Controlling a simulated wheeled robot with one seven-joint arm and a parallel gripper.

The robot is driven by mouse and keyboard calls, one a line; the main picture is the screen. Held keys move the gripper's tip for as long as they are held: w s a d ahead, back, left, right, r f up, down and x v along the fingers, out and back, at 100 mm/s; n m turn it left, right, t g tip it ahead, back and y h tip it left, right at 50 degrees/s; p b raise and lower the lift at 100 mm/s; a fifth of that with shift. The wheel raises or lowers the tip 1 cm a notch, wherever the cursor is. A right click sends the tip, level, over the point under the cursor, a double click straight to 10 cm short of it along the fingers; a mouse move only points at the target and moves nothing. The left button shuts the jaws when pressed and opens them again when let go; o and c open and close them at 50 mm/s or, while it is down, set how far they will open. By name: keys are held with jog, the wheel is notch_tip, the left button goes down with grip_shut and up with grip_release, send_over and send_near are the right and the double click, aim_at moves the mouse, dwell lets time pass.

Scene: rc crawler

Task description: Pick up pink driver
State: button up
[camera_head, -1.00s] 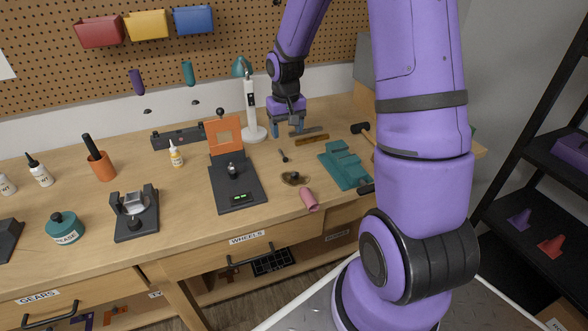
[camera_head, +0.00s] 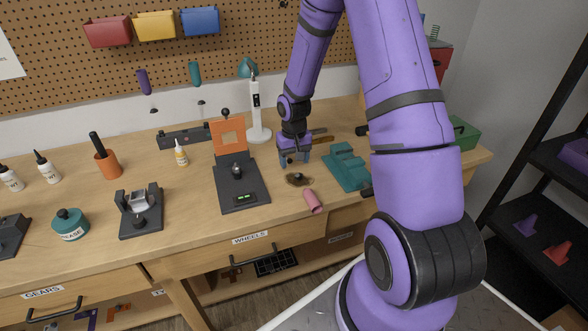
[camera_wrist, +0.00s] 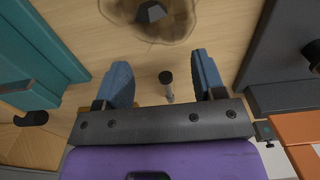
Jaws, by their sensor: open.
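A pink, rounded, cylinder-like piece (camera_head: 313,201) lies near the front edge of the bench in the head view. It is the only pink thing I see; no shaft shows on it, so I cannot tell surely that it is the driver. It is not in the wrist view. My gripper (camera_head: 295,158) is open and empty, low over the bench, behind the pink piece and a shallow dish. In the wrist view, my gripper (camera_wrist: 161,62) has its blue fingers apart on either side of a small tool with a dark round end (camera_wrist: 167,80), without visible contact.
The dish (camera_head: 298,180) with a dark part lies between my gripper and the pink piece. A teal vise-like block (camera_head: 346,167) stands to the right, a dark scale (camera_head: 240,194) to the left. A white lamp (camera_head: 257,115) stands behind.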

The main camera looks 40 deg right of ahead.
jog(key=shift+f, duration=1.4)
jog(key=c, duration=1.1)
